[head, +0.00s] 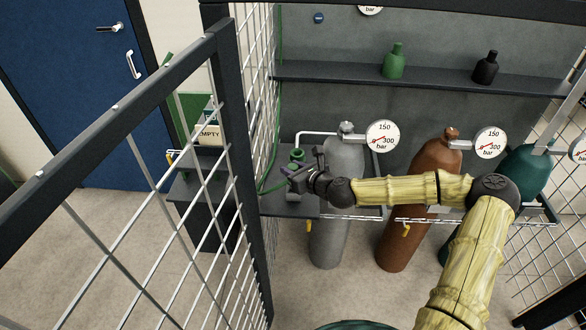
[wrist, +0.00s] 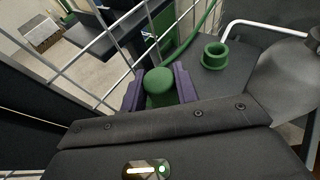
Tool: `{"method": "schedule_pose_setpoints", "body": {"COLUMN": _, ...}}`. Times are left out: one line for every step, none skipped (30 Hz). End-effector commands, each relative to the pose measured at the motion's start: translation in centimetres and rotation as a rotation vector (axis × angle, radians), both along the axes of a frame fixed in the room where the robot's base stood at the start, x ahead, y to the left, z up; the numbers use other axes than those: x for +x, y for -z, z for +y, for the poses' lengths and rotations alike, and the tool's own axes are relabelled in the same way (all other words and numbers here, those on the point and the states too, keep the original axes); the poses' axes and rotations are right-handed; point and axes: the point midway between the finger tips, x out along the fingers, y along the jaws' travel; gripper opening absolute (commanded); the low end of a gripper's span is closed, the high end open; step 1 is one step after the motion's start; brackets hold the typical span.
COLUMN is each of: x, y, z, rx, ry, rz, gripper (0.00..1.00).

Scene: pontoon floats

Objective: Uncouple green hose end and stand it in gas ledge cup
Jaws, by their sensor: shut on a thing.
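The green hose end (wrist: 159,83), with a rounded top, sits between the purple finger pads of my gripper (wrist: 160,92). In the head view my gripper (head: 296,176) is shut on it at the left end of the grey ledge, and mostly hides it. The green hose (wrist: 200,38) runs up and back from there; in the head view it hangs along the mesh (head: 279,110). A green open-topped cup (wrist: 214,56) stands on the ledge to the right of the held end, apart from it, and looks empty. It also shows in the head view (head: 297,154).
A grey cylinder (head: 343,220) with a gauge and white pipe stands right of my gripper, then a brown cylinder (head: 408,240) and a teal one (head: 527,172). A mesh panel (head: 190,130) closes the left. A shelf (head: 430,80) behind carries a green and a black bottle.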

Motion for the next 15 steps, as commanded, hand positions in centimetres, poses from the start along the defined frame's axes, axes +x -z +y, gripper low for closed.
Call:
{"method": "schedule_pose_setpoints", "body": {"x": 0.02, "y": 0.17, "z": -0.01, "rx": 0.001, "ry": 0.0, "rz": -0.001, "gripper": 0.05}}
{"method": "schedule_pose_setpoints", "body": {"x": 0.02, "y": 0.24, "z": -0.01, "rx": 0.0, "ry": 0.001, "rz": -0.001, "gripper": 0.05}}
{"method": "schedule_pose_setpoints", "body": {"x": 0.02, "y": 0.31, "z": -0.01, "rx": 0.0, "ry": 0.001, "rz": -0.001, "gripper": 0.05}}
{"method": "schedule_pose_setpoints", "body": {"x": 0.02, "y": 0.38, "z": -0.01, "rx": 0.0, "ry": 0.001, "rz": -0.001, "gripper": 0.05}}
{"method": "schedule_pose_setpoints", "body": {"x": 0.02, "y": 0.44, "z": -0.01, "rx": 0.0, "ry": 0.001, "rz": -0.001, "gripper": 0.05}}
{"method": "schedule_pose_setpoints", "body": {"x": 0.02, "y": 0.51, "z": -0.02, "rx": 0.0, "ry": 0.001, "rz": -0.001, "gripper": 0.05}}
{"method": "schedule_pose_setpoints", "body": {"x": 0.02, "y": 0.58, "z": -0.02, "rx": 0.0, "ry": 0.001, "rz": -0.001, "gripper": 0.05}}
{"method": "schedule_pose_setpoints", "body": {"x": 0.02, "y": 0.63, "z": -0.02, "rx": 0.0, "ry": 0.001, "rz": -0.001, "gripper": 0.05}}
{"method": "schedule_pose_setpoints", "body": {"x": 0.02, "y": 0.72, "z": -0.02, "rx": 0.0, "ry": 0.001, "rz": -0.001, "gripper": 0.05}}
{"method": "schedule_pose_setpoints", "body": {"x": 0.02, "y": 0.77, "z": -0.02, "rx": 0.0, "ry": 0.001, "rz": -0.001, "gripper": 0.05}}
{"method": "schedule_pose_setpoints", "body": {"x": 0.02, "y": 0.83, "z": -0.02, "rx": 0.0, "ry": 0.001, "rz": -0.001, "gripper": 0.05}}
{"method": "schedule_pose_setpoints", "body": {"x": 0.03, "y": 0.91, "z": -0.02, "rx": 0.0, "ry": 0.001, "rz": -0.001, "gripper": 0.05}}
{"method": "schedule_pose_setpoints", "body": {"x": 0.03, "y": 0.97, "z": -0.03, "rx": 0.0, "ry": 0.001, "rz": -0.001, "gripper": 0.05}}
{"method": "schedule_pose_setpoints", "body": {"x": 0.03, "y": 1.03, "z": -0.02, "rx": 0.0, "ry": 0.001, "rz": -0.001, "gripper": 0.05}}
{"method": "schedule_pose_setpoints", "body": {"x": 0.03, "y": 1.1, "z": -0.02, "rx": 0.0, "ry": 0.001, "rz": -0.001, "gripper": 0.05}}
